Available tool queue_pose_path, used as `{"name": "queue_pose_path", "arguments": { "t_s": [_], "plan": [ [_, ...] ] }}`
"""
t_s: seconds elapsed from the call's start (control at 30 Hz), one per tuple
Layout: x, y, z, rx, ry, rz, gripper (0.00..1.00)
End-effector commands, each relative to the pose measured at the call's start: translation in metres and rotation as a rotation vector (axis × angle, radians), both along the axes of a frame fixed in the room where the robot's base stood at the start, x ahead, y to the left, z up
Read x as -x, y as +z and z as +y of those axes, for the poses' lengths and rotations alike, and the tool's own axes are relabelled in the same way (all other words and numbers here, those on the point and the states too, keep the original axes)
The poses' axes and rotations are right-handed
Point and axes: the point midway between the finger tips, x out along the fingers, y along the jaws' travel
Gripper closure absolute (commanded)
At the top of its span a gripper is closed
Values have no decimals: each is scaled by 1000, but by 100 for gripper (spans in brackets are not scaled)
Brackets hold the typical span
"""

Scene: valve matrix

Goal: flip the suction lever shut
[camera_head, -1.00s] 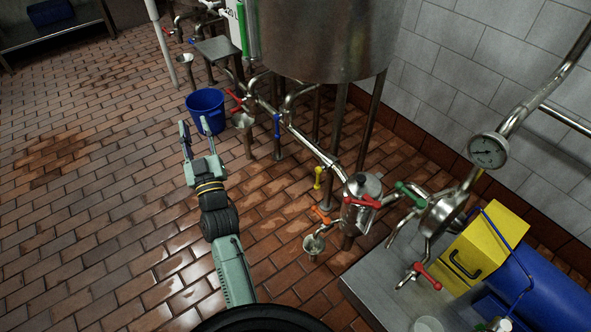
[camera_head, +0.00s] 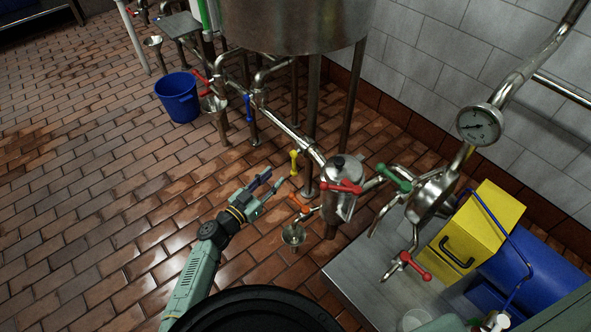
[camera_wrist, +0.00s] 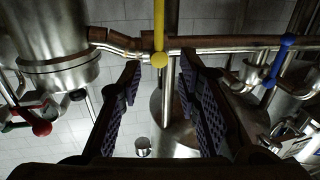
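No label shows which lever is the suction one. A yellow lever (camera_head: 293,163) stands across the pipe below the tank, closest to my gripper. In the wrist view the yellow lever (camera_wrist: 159,25) runs vertically, its round end just beyond and between my fingertips. My gripper (camera_head: 272,187) is open and empty, to the lower left of the yellow lever. Its two fingers also show apart in the wrist view (camera_wrist: 158,85). A blue lever (camera_head: 249,108) sits farther along the same pipe, and it also shows at right in the wrist view (camera_wrist: 278,60).
A steel filter housing (camera_head: 339,210) with a red lever (camera_head: 341,186) stands right of my gripper. An orange lever (camera_head: 299,203) and small cup (camera_head: 293,234) are close by. A green lever (camera_head: 394,178) and gauge (camera_head: 479,125) are farther right. The tiled floor at left is open.

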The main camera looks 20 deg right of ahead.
Motion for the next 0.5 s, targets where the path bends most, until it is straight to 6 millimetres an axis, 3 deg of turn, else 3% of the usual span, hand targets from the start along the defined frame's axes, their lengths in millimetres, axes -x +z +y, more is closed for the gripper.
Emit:
{"name": "queue_pose_path", "arguments": {
  "t_s": [0.03, 0.1, 0.27, 0.5],
  "plan": [
    [0, -13, -1, -2, -4, 0, 69],
    [0, -18, -1, -4, -8, 1, 69],
    [-5, -18, -10, -3, -12, 1, 69],
    [-25, -18, -47, -2, -14, 1, 69]
  ]
}}
